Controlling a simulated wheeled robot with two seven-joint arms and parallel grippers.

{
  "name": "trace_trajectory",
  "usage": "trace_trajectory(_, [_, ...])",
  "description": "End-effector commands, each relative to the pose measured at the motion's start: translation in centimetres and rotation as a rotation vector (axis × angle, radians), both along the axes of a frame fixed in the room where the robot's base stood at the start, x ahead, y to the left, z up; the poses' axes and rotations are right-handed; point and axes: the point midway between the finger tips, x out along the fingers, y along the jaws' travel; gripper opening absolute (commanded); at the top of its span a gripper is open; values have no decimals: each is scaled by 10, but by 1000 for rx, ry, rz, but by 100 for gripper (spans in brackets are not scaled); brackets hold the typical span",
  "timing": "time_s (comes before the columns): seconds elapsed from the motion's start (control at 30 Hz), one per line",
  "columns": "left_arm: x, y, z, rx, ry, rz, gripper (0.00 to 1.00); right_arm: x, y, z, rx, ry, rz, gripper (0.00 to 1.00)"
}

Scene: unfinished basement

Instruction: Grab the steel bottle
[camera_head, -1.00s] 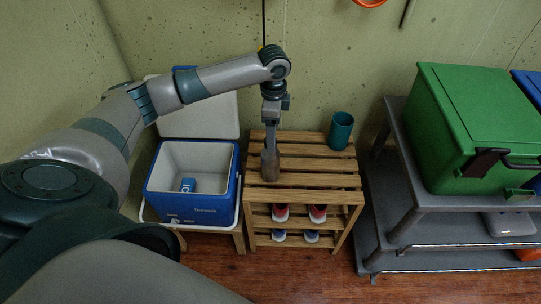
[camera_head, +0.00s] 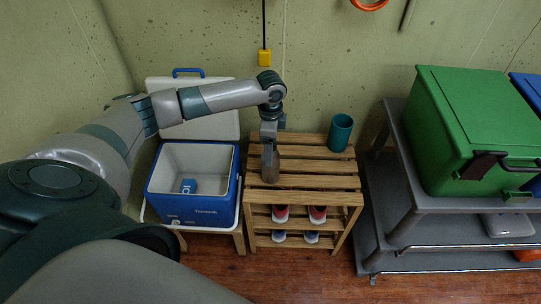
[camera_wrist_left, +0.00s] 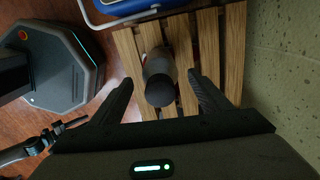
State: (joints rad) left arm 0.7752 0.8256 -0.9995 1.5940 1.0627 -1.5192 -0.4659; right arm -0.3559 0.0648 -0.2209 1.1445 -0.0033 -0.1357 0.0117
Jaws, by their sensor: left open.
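The steel bottle (camera_wrist_left: 159,76) stands on the slatted wooden rack (camera_head: 322,167), seen from above in the left wrist view with its dark cap toward me. In the head view the bottle (camera_head: 270,168) shows just below my left gripper (camera_head: 269,150). In the left wrist view my left gripper (camera_wrist_left: 163,92) is open, with one finger on each side of the bottle and gaps between. I cannot tell how far down the fingers reach beside it. My right gripper is in neither view.
A teal cup (camera_head: 340,132) stands at the rack's back right. A blue cooler (camera_head: 193,211), open, with a blue item inside, is left of the rack. Shoes (camera_head: 318,214) sit on the lower shelf. A grey cart (camera_head: 430,205) with a green bin (camera_head: 478,125) stands right.

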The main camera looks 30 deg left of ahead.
Motion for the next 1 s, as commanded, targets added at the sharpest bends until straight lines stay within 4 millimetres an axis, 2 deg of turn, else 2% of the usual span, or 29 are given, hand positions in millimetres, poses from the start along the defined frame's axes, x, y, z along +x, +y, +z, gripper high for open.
trace_trajectory(0.2, [0, 0, -19, 1, 0, -1, 71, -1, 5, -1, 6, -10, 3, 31])
trace_trajectory(0.67, [0, 0, -20, 0, -1, -1, 71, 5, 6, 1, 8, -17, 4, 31])
trace_trajectory(0.7, [0, 0, -20, 0, -1, -1, 68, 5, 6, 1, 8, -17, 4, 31])
trace_trajectory(0.9, [0, 0, -20, 0, -1, -1, 21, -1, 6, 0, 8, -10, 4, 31])
trace_trajectory(1.0, [0, 0, -20, 0, -1, -1, 0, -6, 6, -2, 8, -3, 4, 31])
